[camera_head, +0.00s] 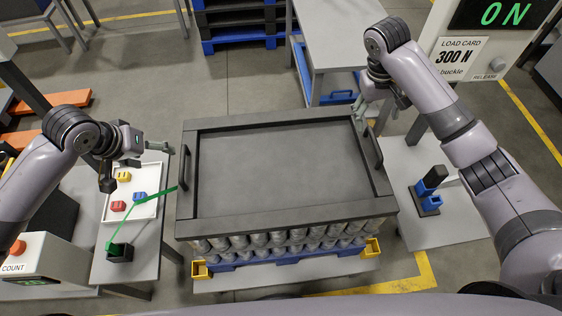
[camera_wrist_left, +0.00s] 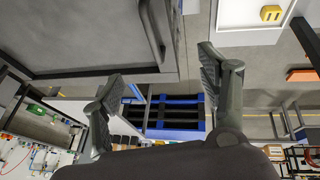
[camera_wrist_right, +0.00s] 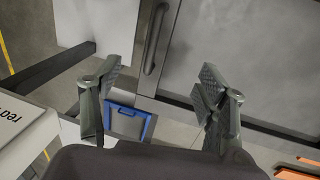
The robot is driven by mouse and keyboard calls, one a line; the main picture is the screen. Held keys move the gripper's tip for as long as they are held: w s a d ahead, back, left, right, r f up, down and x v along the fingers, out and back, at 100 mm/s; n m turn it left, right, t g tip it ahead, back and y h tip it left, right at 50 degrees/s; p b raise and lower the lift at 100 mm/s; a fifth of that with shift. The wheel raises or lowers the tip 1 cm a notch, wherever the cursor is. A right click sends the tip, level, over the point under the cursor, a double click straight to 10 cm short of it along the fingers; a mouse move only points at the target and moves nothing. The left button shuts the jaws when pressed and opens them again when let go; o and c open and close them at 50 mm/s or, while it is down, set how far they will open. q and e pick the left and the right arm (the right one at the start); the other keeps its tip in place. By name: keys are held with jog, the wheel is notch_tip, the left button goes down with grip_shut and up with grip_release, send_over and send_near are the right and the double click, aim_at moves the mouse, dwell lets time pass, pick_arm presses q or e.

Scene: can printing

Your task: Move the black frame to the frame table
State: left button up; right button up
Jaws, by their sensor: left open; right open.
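The black frame (camera_head: 286,221) lies flat around a grey sheet (camera_head: 280,165), on top of a stack of cans in the middle of the head view. It has a left handle (camera_head: 184,167) and a right handle (camera_head: 378,146). My left gripper (camera_head: 138,164) is open and empty, left of the left handle and apart from it. My right gripper (camera_head: 373,113) is open and empty, near the far end of the right handle. The wrist views show a handle (camera_wrist_left: 152,30) and a handle (camera_wrist_right: 155,40) ahead of the open fingers. A grey table (camera_head: 335,28) stands behind; I cannot tell whether it is the frame table.
A green strap (camera_head: 145,201) runs from a black dispenser (camera_head: 119,252) to the frame's left side. A white tray (camera_head: 143,208) with small coloured blocks is at left. A strapping tool (camera_head: 430,190) stands on the right table.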

aim_at(187, 163)
jog(key=shift+f, duration=0.1)
pick_arm(q)
jog(key=x, duration=1.7)
jog(key=shift+w+d+f, duration=0.1)
jog(key=shift+f, duration=0.1)
pick_arm(e)
jog(key=d+f, duration=0.1)
jog(key=f, duration=0.4)
jog(key=d+f, duration=0.1)
jog(key=f, duration=0.5)
jog(key=d+f, duration=0.1)
jog(key=f, duration=0.5)
jog(key=shift+w+d, duration=0.1)
jog(key=shift+d, duration=0.05)
pick_arm(q)
jog(key=shift+c, duration=0.2)
pick_arm(e)
jog(key=shift+c, duration=0.3)
pick_arm(q)
grip_shut()
pick_arm(e)
grip_shut()
pick_arm(q)
jog(key=shift+w+r, duration=0.1)
jog(key=shift+r, duration=0.2)
pick_arm(e)
jog(key=shift+r, duration=0.3)
